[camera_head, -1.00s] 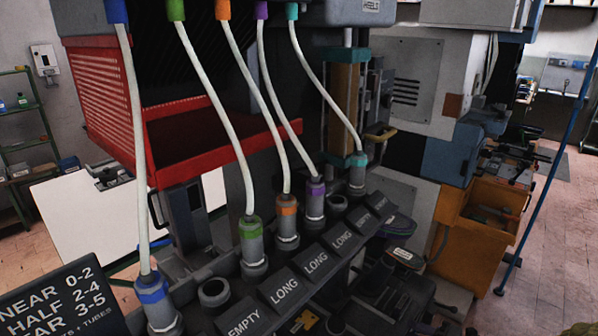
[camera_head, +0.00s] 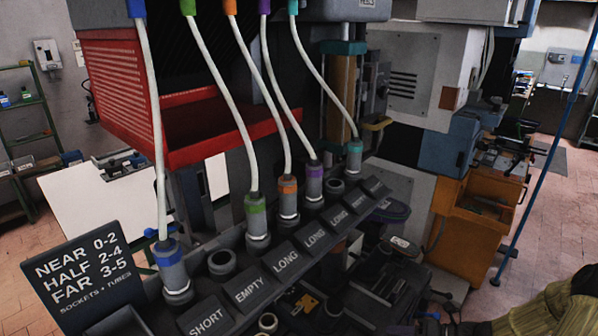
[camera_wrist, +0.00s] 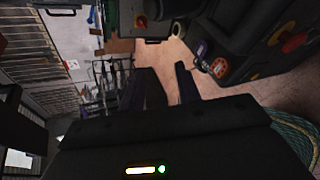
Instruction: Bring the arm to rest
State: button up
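My gripper (camera_wrist: 166,82) shows in the wrist view with its two dark fingers apart. Bare floor shows between them, and nothing is held. In the head view, a dark shape and an olive ribbed sleeve-like shape (camera_head: 550,312) are at the lower right corner; I cannot tell the gripper's fingers there. White tubes hang from coloured collars at the top into a slanted row of grey sockets.
A label strip under the sockets includes SHORT (camera_head: 207,318) and EMPTY (camera_head: 251,290). A black sign (camera_head: 78,272) stands at the lower left. A red guard (camera_head: 118,95) is behind the tubes. An orange cabinet (camera_head: 468,225) and blue pole (camera_head: 543,160) are at the right, with open floor beyond.

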jog(key=s+a+r+m+g+h, duration=0.1)
jog(key=s+a+r+m+h, duration=0.2)
jog(key=m, duration=0.8)
jog(key=s+a+r+m+g+h, duration=0.1)
jog(key=s+a+r+m+h, duration=0.3)
jog(key=r+m, duration=0.3)
jog(key=s+a+r+m+g+h, duration=0.1)
jog(key=s+a+r+m+h, duration=0.2)
jog(key=m, duration=1.3)
notch_tip(320, 180, up, 2)
jog(key=shift+s+a+r+m+h+p, duration=0.2)
jog(key=shift+s+m+h+p, duration=0.2)
jog(key=shift+s+h, duration=0.45)
